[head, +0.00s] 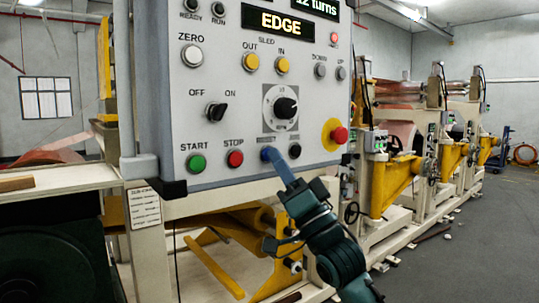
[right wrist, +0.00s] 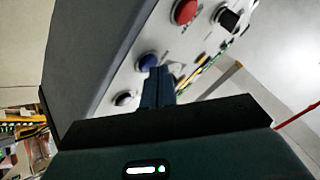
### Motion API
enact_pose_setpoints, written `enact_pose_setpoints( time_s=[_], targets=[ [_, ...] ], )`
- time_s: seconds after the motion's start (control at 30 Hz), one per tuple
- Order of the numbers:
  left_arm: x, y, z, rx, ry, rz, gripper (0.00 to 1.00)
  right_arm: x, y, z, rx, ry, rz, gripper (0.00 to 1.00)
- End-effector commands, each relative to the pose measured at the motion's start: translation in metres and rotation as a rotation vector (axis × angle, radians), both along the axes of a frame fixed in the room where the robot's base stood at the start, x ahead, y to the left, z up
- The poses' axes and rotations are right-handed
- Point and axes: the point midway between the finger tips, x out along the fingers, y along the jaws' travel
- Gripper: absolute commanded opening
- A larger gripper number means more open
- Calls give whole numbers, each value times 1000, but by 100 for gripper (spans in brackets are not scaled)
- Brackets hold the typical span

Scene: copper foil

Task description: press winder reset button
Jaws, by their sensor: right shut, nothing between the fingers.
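The winder's grey control panel (head: 225,120) fills the upper middle of the head view. A blue button (head: 267,153) sits in its bottom row, between the red STOP button (head: 235,158) and a small black knob (head: 294,151). Its label is hidden or too small to read. My right gripper (head: 271,157) reaches up from below, shut and empty, with its tips at the blue button. In the right wrist view the blue button (right wrist: 148,61) shows just beside the shut fingertips (right wrist: 160,72); I cannot tell whether they touch it. My left gripper is not in view.
The green START button (head: 196,163) is at the row's left. A red emergency knob (head: 339,135) on a yellow base sticks out at the right. Yellow-framed rollers (head: 225,221) lie below the panel. Grey floor (head: 480,240) is open at the right.

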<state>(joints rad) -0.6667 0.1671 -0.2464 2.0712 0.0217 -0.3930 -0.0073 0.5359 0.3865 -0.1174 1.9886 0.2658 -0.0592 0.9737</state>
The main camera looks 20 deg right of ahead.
Motion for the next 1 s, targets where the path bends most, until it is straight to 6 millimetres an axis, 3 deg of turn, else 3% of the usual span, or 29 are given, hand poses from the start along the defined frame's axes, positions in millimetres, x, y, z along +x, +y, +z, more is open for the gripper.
enact_pose_setpoints(
  time_s=[0.73,1.0],
  targets=[
    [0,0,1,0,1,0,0,6,2,0,0,2,1,0],
    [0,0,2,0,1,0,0,-2,0,-1,0,3,0,0]
  ],
)
